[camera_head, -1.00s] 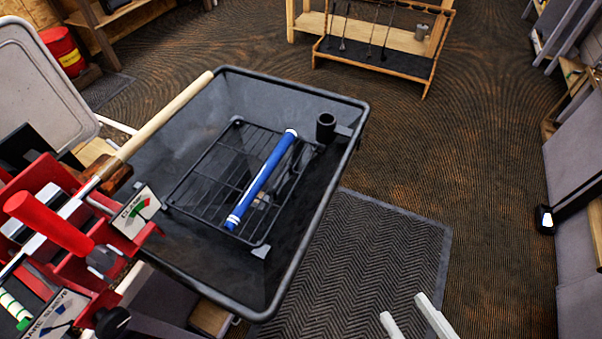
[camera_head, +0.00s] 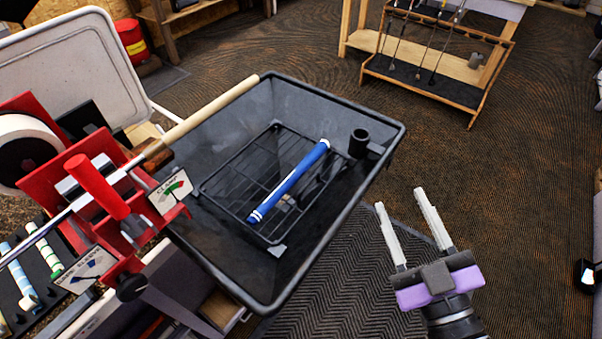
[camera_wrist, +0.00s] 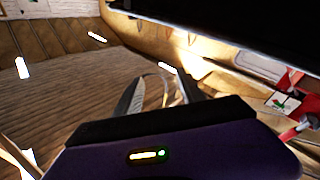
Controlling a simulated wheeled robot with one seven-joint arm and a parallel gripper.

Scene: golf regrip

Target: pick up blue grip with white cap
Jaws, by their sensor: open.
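The blue grip with a white cap (camera_head: 289,182) lies slanted across the black wire rack (camera_head: 240,214) inside a black tray (camera_head: 396,140). White shows at both of its ends, the far upper right and the lower left. My gripper (camera_head: 400,203) is to the right of the tray, outside its rim and apart from the grip. Its two pale fingers are spread with nothing between them. In the wrist view my gripper (camera_wrist: 160,95) shows two fingers, and the grip is not visible there.
A red clamp (camera_head: 95,190) holding a shaft stands left of the tray. A black cup (camera_head: 359,141) sits at the tray's right corner. A wooden club rack (camera_head: 430,65) stands behind. Open floor lies right of the tray.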

